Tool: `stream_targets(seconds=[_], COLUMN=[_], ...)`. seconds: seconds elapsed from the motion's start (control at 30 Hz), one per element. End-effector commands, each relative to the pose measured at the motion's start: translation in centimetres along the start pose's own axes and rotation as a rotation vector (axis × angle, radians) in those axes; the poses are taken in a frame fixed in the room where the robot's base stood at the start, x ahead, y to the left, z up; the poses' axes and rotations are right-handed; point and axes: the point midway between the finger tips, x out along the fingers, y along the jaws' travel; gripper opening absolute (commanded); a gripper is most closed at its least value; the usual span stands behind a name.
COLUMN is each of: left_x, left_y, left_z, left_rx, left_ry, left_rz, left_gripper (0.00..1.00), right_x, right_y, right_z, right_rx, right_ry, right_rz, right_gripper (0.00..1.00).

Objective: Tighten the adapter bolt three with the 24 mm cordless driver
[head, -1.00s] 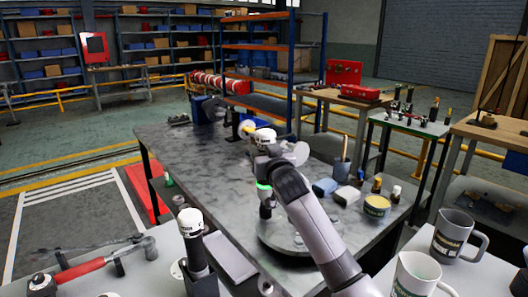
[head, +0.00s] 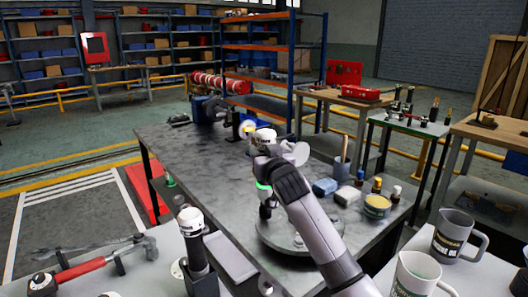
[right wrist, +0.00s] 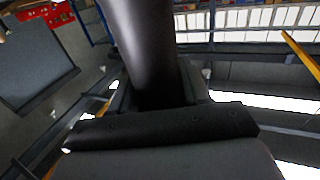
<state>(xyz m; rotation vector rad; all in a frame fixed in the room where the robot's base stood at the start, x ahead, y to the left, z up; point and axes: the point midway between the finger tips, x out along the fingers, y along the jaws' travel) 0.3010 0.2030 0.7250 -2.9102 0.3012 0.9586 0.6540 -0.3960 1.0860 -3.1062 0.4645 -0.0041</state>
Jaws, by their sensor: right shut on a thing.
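My right gripper (head: 266,158) is shut on a dark driver with a pale top (head: 265,136). It holds the driver about upright over the bench, at the left side of a round grey flange plate (head: 290,246). A green ring shows just below the grip. The driver's lower end is near the plate's edge; I cannot tell whether it touches a bolt. A small pale bolt head (head: 298,239) shows on the plate. Bolt numbers cannot be read, and my arm hides part of the plate. In the right wrist view the dark driver body (right wrist: 145,45) rises from between the fingers. My left gripper is out of view.
Mugs (head: 458,235) stand front right. The bench's left middle is clear.

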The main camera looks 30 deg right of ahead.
Motion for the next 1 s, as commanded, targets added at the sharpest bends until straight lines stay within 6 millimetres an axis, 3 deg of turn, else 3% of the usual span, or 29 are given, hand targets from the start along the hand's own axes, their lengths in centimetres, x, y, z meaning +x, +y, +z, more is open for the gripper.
stream_targets(seconds=[0.17, 0.57, 1.0], left_x=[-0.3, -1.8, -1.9], left_y=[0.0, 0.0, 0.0], left_z=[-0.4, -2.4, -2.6], left_rx=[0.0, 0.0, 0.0], left_ry=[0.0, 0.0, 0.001], left_rz=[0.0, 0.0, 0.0], left_gripper=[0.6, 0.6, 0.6], right_x=[0.0, 0.0, 0.0], right_y=[0.1, 0.1, 0.0], right_z=[0.0, -3.1, -5.6], right_rx=[-0.005, -0.003, -0.002], right_ry=[-0.013, -0.002, 0.002], right_rz=[0.004, 0.002, 0.001], right_gripper=[0.0, 0.0, 0.0])
